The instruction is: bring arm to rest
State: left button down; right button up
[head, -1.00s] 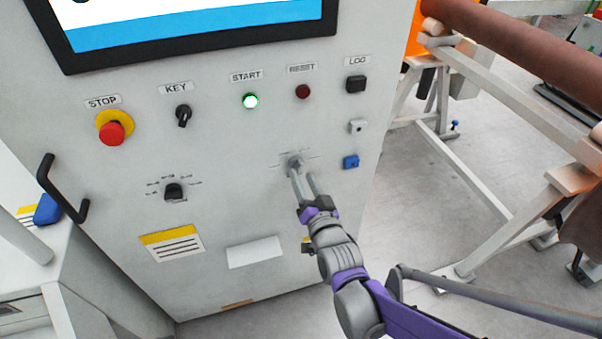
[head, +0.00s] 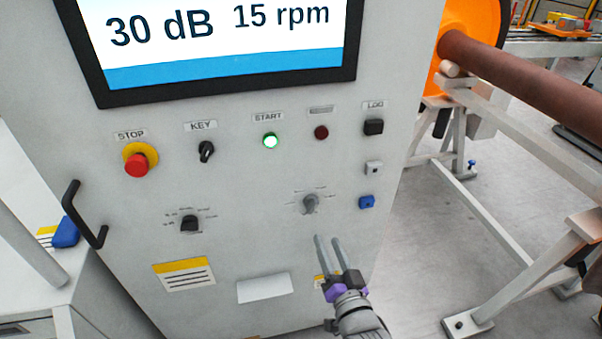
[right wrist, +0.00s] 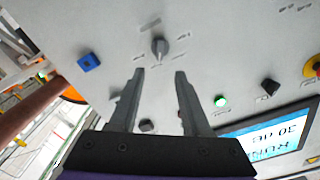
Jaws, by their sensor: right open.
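My right gripper (head: 328,245) is open and empty in the head view, a little below the grey rotary knob (head: 310,204) on the control cabinet (head: 240,225). In the right wrist view the two fingers (right wrist: 158,75) stand apart, with the knob (right wrist: 160,47) beyond their tips and clear of them. My left gripper is not in view.
The cabinet carries a red stop button (head: 136,165), a key switch (head: 206,151), a lit green start button (head: 270,141), a black dial (head: 190,223) and a screen (head: 220,40). A black handle (head: 84,214) juts out at left. A white frame (head: 480,190) with a brown shaft (head: 520,70) stands at right.

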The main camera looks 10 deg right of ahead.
jog(key=s+d+n+g+p, duration=0.2)
jog(key=s+n+g+p, duration=0.3)
jog(key=s+g+p, duration=0.5)
jog(key=s+g, duration=0.2)
jog(key=s, duration=0.3)
jog(key=shift+s+d+f+n+g+h+p, duration=0.15)
jog(key=shift+s+f+n+g+h+p, duration=0.15)
jog(key=shift+s, duration=0.1)
dwell(3.4)
